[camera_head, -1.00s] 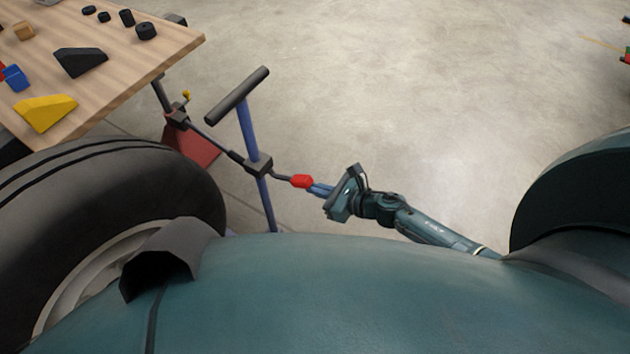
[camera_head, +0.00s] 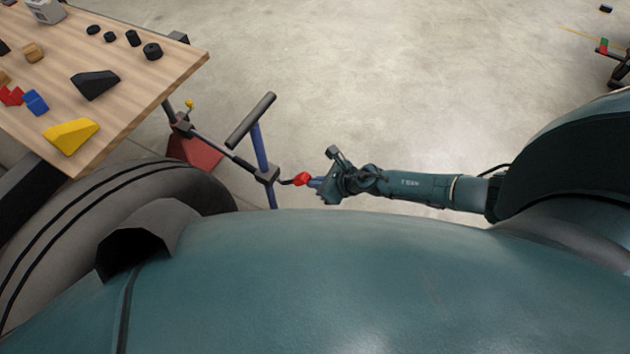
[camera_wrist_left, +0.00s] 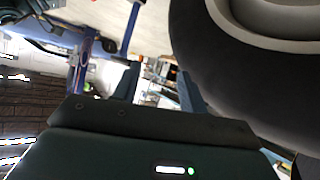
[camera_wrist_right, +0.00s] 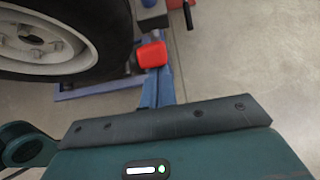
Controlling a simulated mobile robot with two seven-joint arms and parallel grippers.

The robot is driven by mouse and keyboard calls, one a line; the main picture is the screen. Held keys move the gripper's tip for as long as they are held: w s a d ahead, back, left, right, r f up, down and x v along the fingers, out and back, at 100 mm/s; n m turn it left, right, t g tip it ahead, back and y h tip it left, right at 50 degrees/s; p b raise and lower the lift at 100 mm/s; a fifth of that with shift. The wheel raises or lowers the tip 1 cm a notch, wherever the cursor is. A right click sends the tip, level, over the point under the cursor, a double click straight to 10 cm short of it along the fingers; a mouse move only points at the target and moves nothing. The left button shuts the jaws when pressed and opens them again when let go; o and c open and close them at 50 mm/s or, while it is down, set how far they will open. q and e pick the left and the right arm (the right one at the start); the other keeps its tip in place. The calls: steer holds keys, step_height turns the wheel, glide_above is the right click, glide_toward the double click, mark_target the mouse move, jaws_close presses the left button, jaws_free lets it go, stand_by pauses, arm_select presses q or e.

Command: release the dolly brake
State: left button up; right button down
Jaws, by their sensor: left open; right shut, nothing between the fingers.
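The brake lever ends in a red knob (camera_head: 303,179). It comes from a dark block (camera_head: 267,175) on the dolly's blue post (camera_head: 261,145), which carries a black crossbar (camera_head: 250,120). My right gripper (camera_head: 315,183) is shut and empty, its fingertips close beside the knob on the right. In the right wrist view the red knob (camera_wrist_right: 150,56) sits just beyond the shut fingertips (camera_wrist_right: 157,78); I cannot tell whether they touch. My left gripper (camera_wrist_left: 157,85) shows only in its wrist view, open and empty, with blue bars and a dark tyre around it.
A wooden table (camera_head: 150,100) with coloured blocks and black pieces stands at the upper left. A red plate (camera_head: 196,152) is under its corner. A large tyre (camera_head: 190,180) is at the left. Bare floor (camera_head: 400,80) lies open in the middle and right.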

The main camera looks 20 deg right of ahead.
steer(key=r+p, duration=0.1)
steer(key=w+a+r+p, duration=0.1)
steer(key=p, duration=0.1)
steer(key=w+r+p, duration=0.1)
steer(key=shift+a+r, duration=0.35)
steer(key=shift+a+f, duration=0.1)
steer(key=shift+f, duration=0.05)
steer(key=shift+r+p, duration=0.8)
steer(key=shift+r, duration=0.05)
arm_select(q)
steer(key=shift+y, duration=0.3)
steer(key=r, duration=0.2)
steer(key=a+r, duration=0.1)
steer(key=r, duration=0.1)
steer(key=shift+a, duration=0.2)
steer(key=shift+s+f, duration=0.1)
steer(key=shift+f, duration=0.1)
